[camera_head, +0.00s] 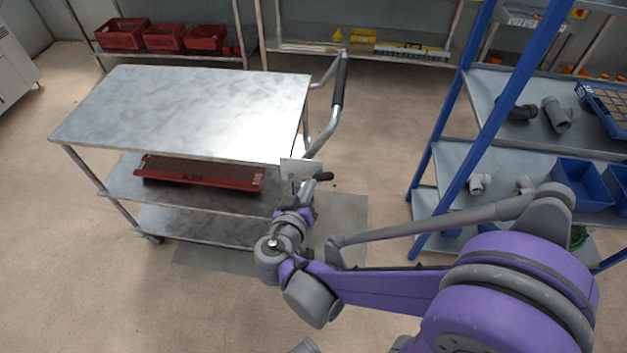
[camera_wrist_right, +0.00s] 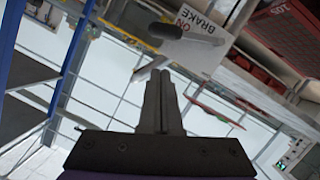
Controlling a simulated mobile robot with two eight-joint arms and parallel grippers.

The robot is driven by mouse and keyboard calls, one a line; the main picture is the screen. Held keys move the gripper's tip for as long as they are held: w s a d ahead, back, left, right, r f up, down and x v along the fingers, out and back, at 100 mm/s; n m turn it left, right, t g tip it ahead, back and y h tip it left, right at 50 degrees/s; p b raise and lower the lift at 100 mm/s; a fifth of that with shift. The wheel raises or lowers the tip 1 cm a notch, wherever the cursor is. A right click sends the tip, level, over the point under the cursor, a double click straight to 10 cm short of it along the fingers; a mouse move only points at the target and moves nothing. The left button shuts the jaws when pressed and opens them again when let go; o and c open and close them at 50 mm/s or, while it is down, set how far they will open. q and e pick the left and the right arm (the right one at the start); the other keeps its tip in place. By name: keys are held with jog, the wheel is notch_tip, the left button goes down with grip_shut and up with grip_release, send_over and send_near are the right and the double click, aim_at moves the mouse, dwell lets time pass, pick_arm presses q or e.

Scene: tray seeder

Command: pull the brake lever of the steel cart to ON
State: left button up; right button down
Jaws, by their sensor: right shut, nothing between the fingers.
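The steel cart (camera_head: 180,110) stands at the left in the head view, with a flat top and two lower shelves. A pale brake plate (camera_head: 297,168) is at its near right corner; in the wrist view the plate (camera_wrist_right: 203,50) reads BRAKE and ON. The brake lever (camera_head: 323,176) has a dark grip, which also shows in the wrist view (camera_wrist_right: 166,31). My right gripper (camera_head: 308,188) is just below the plate and lever. Its fingers (camera_wrist_right: 160,75) are shut and empty, with the tips seemingly a little short of the grip. My left gripper is not in view.
A red tray (camera_head: 200,173) lies on the cart's middle shelf. The cart's push handle (camera_head: 338,90) rises above the lever. A blue rack (camera_head: 480,110) with pipe fittings and bins stands at the right. Open floor (camera_head: 385,130) lies between cart and rack.

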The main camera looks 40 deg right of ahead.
jog(key=v, duration=0.5)
jog(key=shift+s+a+r+p, duration=0.1)
jog(key=shift+s+a+p, duration=0.2)
jog(key=shift+p, duration=0.05)
